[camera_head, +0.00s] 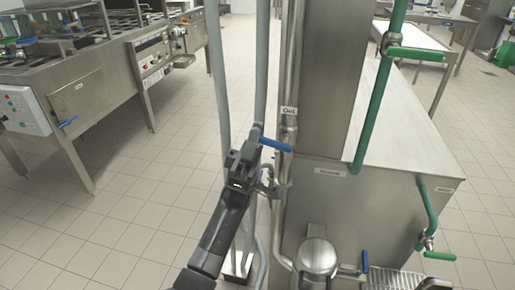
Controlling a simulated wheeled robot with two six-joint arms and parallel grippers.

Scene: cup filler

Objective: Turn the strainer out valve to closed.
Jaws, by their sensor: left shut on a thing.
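The valve with the blue lever handle (277,145) sits on a vertical steel pipe in the middle of the head view, just below a small white label (288,111) that seems to read "Out". The lever points roughly sideways, across the pipe, tilted slightly down to the right. My left gripper (257,138) is at the lever's left end and is shut on it. The fingers and wrist hide that end and part of the valve body. My right gripper is not in view.
A steel column (328,75) and steel tank (397,130) stand right of the valve. Green pipes carry green levers (415,54) (439,255). Another blue lever (364,262) is low, beside a round steel housing (316,255). Grey vertical pipes (217,75) stand left; tiled floor there is open.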

